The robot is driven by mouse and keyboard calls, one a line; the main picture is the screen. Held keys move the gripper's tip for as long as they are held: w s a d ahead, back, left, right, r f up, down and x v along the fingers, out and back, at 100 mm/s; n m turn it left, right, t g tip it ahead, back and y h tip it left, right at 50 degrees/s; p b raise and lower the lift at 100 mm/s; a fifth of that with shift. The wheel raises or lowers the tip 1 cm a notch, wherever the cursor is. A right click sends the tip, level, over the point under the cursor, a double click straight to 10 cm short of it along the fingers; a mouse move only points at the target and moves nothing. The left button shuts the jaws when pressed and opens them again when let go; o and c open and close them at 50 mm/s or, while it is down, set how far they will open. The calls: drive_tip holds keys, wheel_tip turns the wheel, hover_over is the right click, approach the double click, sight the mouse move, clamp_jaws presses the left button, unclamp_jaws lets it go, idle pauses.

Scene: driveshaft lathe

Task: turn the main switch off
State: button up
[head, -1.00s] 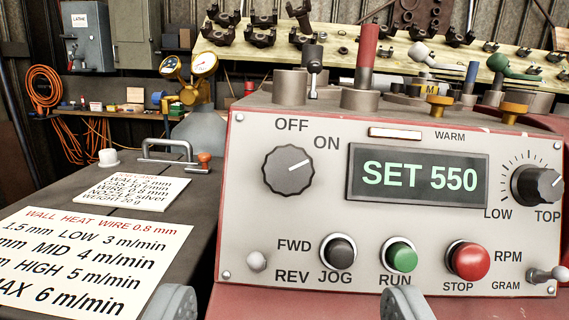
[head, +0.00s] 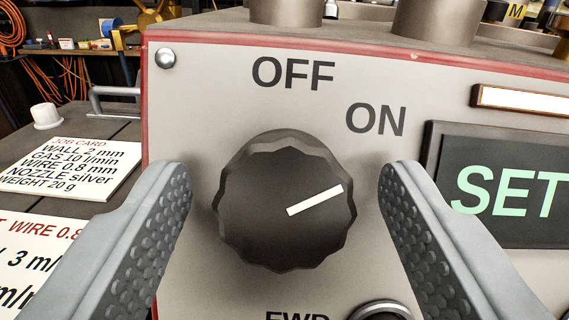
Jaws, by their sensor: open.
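The main switch (head: 275,205) is a dark round knob with a scalloped edge on the light grey control panel (head: 215,110). Its white pointer line slants up to the right, toward the ON label (head: 376,119). The OFF label (head: 293,73) is printed above the knob. My gripper (head: 284,190) is open, with one grey studded finger to the left of the knob and the other to its right. Gaps show between the fingers and the knob in the picture; the exact depth of the fingertips relative to it is hard to tell.
A display (head: 500,185) showing SET stands right of the right finger. A round button (head: 381,310) is partly cut off below the knob. A job card (head: 85,165) and a second sheet (head: 30,255) lie on the bench at left.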

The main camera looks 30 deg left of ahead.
drive_tip(key=c, duration=1)
drive_tip(key=shift+w+n, duration=0.1)
drive_tip(key=shift+n, duration=0.3)
drive_tip(key=n+g+y, duration=0.1)
drive_tip(key=n, duration=0.2)
drive_tip(key=n+g+y, duration=0.1)
drive_tip(key=n+g, duration=0.1)
drive_tip(key=n, duration=0.2)
drive_tip(key=shift+w+d, duration=0.1)
drive_tip(key=n+g, duration=0.1)
drive_tip(key=n, duration=0.2)
drive_tip(key=n+g, duration=0.1)
drive_tip(key=n, duration=0.2)
drive_tip(key=shift+r+n+g, duration=0.1)
drive_tip(key=shift+n+g, duration=0.2)
